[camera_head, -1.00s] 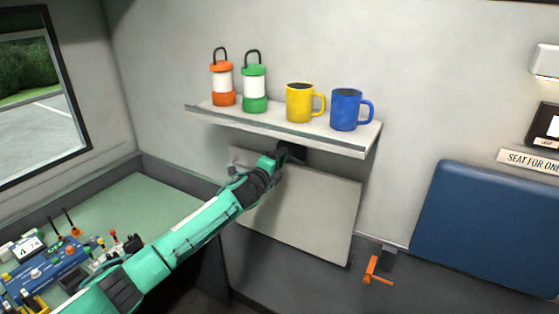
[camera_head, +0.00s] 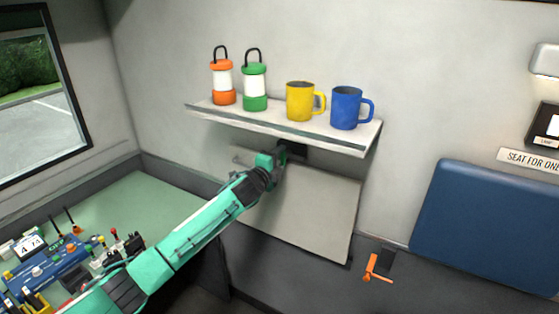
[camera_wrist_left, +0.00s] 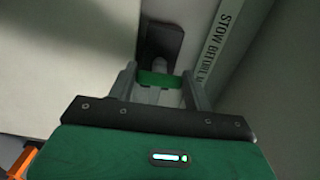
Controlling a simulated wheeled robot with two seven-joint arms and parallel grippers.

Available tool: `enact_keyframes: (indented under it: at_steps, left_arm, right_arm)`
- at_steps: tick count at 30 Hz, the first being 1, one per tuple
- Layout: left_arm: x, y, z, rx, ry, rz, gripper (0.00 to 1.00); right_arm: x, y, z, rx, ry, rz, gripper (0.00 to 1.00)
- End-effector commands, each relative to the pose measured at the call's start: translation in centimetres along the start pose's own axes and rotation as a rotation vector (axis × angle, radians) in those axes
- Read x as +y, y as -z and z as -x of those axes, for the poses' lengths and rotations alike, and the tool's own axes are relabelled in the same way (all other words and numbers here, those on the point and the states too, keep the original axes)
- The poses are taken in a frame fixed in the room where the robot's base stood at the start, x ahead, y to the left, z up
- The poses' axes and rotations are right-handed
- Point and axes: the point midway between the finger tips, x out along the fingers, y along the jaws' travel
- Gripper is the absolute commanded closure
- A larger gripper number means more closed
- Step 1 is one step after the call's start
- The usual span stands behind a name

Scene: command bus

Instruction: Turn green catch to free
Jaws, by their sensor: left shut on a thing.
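The green catch (camera_wrist_left: 158,79) sits between the two fingers of my left gripper (camera_wrist_left: 159,80) in the left wrist view. The fingers are shut on it, one on each side. Behind it is a dark mount (camera_wrist_left: 160,42) on the wall. In the head view my left gripper (camera_head: 288,152) reaches just under the shelf, at the top edge of a pale folded panel (camera_head: 310,210). There the gripper and wrist hide the catch. My right gripper is not in view.
The shelf (camera_head: 340,143) above my gripper holds an orange lantern (camera_head: 223,80), a green lantern (camera_head: 255,85), a yellow mug (camera_head: 299,103) and a blue mug (camera_head: 345,108). An orange handle (camera_head: 373,268) is at the panel's lower right. A blue seat back (camera_head: 485,225) is at right.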

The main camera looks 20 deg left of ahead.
Motion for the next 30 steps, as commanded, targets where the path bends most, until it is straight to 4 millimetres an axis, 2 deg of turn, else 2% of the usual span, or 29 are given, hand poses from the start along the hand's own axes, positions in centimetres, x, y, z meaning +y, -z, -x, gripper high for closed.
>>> enact_keyframes:
  at_steps: [1, 3, 4, 13, 17, 23, 30]
  left_arm:
    - [0.1, 0.0, 0.0, -0.001, -0.001, 0.003, 0.43]
    - [0.1, 0.0, 0.0, -0.001, -0.001, 0.002, 0.30]
    - [0.1, 0.0, 0.0, -0.001, -0.001, 0.002, 0.27]
    - [0.1, 0.0, 0.1, 0.000, -0.001, 0.000, 0.27]
    - [0.2, 0.0, 0.8, 0.000, -0.001, 0.000, 0.27]
    - [0.4, -0.1, 3.6, 0.000, -0.001, -0.002, 0.27]
    - [0.4, -0.1, 7.7, 0.001, -0.001, 0.000, 0.27]
  right_arm:
    - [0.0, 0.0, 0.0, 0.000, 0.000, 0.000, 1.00]
    - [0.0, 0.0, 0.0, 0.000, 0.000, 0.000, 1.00]
    - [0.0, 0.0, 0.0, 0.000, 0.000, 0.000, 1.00]
    - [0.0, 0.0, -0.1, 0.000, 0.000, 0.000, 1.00]
    - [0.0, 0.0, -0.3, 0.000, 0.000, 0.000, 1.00]
    - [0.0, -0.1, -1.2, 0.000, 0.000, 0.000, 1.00]
    - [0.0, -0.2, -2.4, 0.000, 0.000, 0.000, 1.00]
